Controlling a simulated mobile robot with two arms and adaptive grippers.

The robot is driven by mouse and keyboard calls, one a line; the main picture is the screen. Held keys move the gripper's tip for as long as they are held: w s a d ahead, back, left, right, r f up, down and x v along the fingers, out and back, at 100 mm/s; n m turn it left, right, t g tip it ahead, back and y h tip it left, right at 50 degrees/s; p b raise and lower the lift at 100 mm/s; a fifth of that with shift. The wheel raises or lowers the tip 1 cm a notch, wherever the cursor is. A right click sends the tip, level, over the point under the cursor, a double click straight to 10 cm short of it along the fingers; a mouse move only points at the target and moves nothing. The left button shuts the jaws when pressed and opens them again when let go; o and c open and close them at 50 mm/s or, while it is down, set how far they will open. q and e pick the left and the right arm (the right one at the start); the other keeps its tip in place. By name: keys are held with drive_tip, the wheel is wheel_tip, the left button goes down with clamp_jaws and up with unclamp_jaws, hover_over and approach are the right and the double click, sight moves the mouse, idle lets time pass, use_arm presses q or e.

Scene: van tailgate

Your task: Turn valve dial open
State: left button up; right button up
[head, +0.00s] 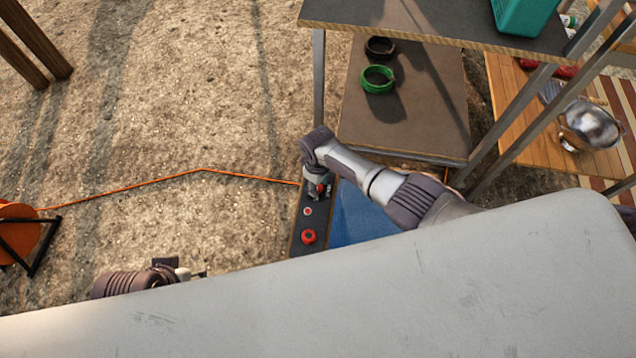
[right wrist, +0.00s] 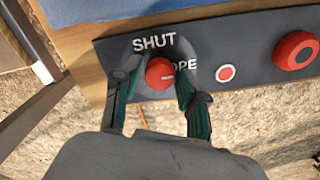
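The valve dial is a round red knob (right wrist: 160,73) on a dark panel (right wrist: 225,45), with the word SHUT above it and OPE, partly covered, at its right. In the right wrist view my right gripper (right wrist: 158,78) has one finger on each side of the dial. The fingers are apart, with narrow gaps seeming to show beside the knob; contact is not clear. In the head view my right gripper (head: 317,188) points down over the panel (head: 296,240) and mostly hides the dial. My left gripper (head: 190,272) is at the lower left, away from the panel, its fingers unclear.
A small red button (right wrist: 226,73) and a larger red knob (right wrist: 296,50) sit along the panel to the right of the dial. A shelf (head: 430,100) with a green coil (head: 377,79) stands beyond. An orange cable (head: 200,171) runs over the gravel from a reel (head: 18,235).

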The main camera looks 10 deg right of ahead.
drive_tip(key=shift+o, duration=0.8)
drive_tip(key=shift+r, duration=0.45)
wheel_tip(320, 180, up, 11)
